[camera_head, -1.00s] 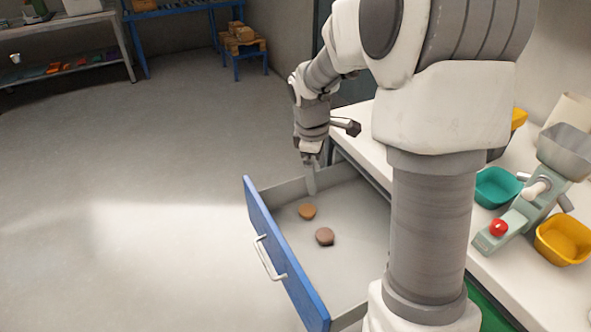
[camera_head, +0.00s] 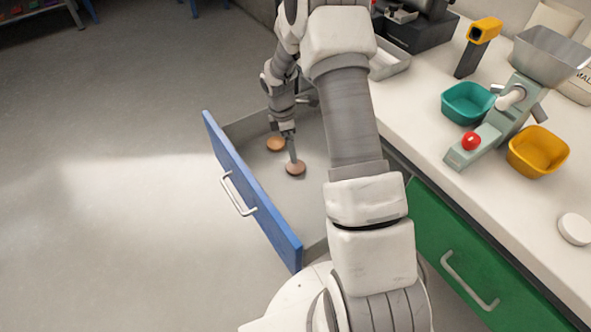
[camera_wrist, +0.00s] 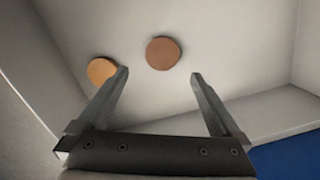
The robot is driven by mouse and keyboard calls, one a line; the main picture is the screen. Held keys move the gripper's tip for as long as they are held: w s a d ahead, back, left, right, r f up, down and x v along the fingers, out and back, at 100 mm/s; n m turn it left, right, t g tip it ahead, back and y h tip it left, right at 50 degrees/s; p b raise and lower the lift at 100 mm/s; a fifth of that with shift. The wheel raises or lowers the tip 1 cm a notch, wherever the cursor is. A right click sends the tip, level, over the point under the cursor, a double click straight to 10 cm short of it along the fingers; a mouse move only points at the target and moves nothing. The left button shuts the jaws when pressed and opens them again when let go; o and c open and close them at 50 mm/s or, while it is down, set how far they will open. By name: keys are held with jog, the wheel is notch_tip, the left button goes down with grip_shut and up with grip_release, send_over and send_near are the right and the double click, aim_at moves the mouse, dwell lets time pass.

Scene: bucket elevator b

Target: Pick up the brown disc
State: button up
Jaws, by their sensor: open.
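The brown disc (camera_head: 295,168) lies on the floor of the open drawer (camera_head: 252,191). In the wrist view the brown disc (camera_wrist: 163,53) is ahead of my open fingers, roughly between their lines and beyond the tips. A lighter orange-tan disc (camera_head: 276,143) lies close by in the drawer; in the wrist view this tan disc (camera_wrist: 101,70) is at the left finger's tip. In the wrist view my gripper (camera_wrist: 158,75) is open and empty. Whether a finger touches either disc I cannot tell.
The drawer's blue front (camera_head: 250,190) and grey walls surround the discs. The white counter (camera_head: 420,120) on the right holds a teal bin (camera_head: 467,103), a yellow bin (camera_head: 538,152) and a grey-green machine with a red knob (camera_head: 471,141). A closed green drawer (camera_head: 470,265) is below.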

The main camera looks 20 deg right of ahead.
aim_at(295, 166)
jog(key=f, duration=0.3)
jog(key=shift+d+f, duration=0.15)
jog(key=shift+d, duration=0.05)
jog(key=shift+s+d+f+b, duration=0.1)
jog(key=shift+f+b, duration=0.2)
jog(key=shift+f, duration=0.55)
jog(key=shift+s+d+f+b, duration=0.15)
jog(key=shift+f+b, duration=0.2)
jog(key=shift+f, duration=0.55)
jog(key=shift+s+d+f+b, duration=0.1)
jog(key=shift+f+b, duration=0.2)
jog(key=shift+f, duration=0.55)
jog(key=c, duration=1.3)
jog(key=shift+r, duration=0.15)
